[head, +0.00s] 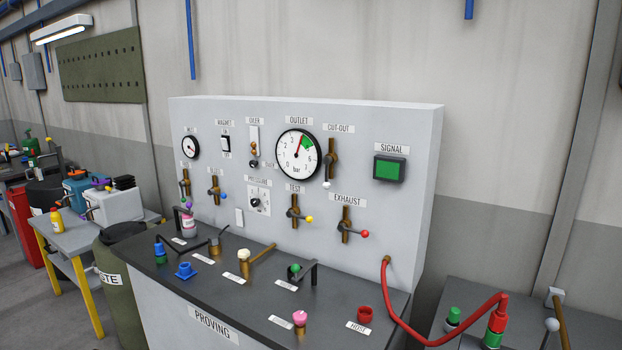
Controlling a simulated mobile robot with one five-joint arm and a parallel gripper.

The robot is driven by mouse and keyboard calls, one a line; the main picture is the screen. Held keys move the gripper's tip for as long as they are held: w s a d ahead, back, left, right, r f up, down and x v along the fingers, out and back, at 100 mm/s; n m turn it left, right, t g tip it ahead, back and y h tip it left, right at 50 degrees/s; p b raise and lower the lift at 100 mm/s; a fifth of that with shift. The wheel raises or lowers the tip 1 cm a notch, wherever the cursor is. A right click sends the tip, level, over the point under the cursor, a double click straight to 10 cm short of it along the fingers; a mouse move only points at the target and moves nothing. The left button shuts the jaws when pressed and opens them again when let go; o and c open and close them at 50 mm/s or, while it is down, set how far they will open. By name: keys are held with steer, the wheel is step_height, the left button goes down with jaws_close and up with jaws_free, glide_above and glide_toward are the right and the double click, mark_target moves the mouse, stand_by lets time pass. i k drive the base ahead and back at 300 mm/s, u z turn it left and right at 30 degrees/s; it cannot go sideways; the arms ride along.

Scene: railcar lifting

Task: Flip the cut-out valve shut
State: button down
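The cut-out valve (331,158) is a brass fitting on the upright grey panel, under the CUT-OUT label (339,128) and just right of the outlet gauge (298,155). Its white knob (326,185) sits at the lower end of the fitting, so its lever appears to point down, along the vertical pipe. My gripper is not in view.
Below are the test valve (294,213), yellow knob to the right, and the exhaust valve (346,226), red knob to the right. The signal lamp (389,168) is green. Bench fittings and a red hose (402,322) stand in front.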

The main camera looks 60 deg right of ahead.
mark_target(328, 159)
steer(key=i, duration=0.9)
steer(key=z, duration=0.05)
